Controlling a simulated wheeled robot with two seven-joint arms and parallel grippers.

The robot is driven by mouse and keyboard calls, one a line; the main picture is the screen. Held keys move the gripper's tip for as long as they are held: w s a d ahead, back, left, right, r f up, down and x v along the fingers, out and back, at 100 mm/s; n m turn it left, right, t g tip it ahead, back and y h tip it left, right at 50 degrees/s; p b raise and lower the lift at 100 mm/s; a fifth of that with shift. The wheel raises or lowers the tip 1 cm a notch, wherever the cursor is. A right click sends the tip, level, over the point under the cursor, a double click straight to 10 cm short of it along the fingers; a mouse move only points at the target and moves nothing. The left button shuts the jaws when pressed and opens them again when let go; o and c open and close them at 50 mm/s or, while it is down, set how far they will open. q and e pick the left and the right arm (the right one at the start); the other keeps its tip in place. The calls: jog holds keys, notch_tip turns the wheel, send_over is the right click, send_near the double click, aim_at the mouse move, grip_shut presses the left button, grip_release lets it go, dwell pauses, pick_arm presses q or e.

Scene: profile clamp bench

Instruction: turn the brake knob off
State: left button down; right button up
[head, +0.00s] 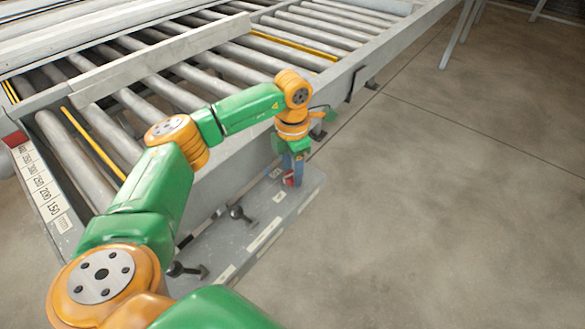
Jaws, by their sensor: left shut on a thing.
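My left gripper (292,176) reaches down to the far end of the grey control ledge (205,255) along the side of the roller bench. It is shut on a small red knob (289,181), which the fingers partly cover. The pale labels on the ledge are too small to read, so I cannot tell from them which knob is the brake or how it is set. My right gripper is not in view.
Two dark lever knobs, one mid-ledge (238,213) and one nearer me (177,269), stick up from the same ledge. The roller bench (345,75) fills the left and back. A numbered scale (40,185) runs along its near-left edge. The floor to the right is clear.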

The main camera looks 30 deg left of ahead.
pick_arm(q)
jog(key=shift+n, duration=2.1)
jog(key=shift+c, duration=1.8)
grip_release()
notch_tip(320, 180, up, 6)
jog(key=shift+r+b, duration=0.25)
jog(key=shift+b, duration=0.4)
jog(key=shift+r, duration=0.35)
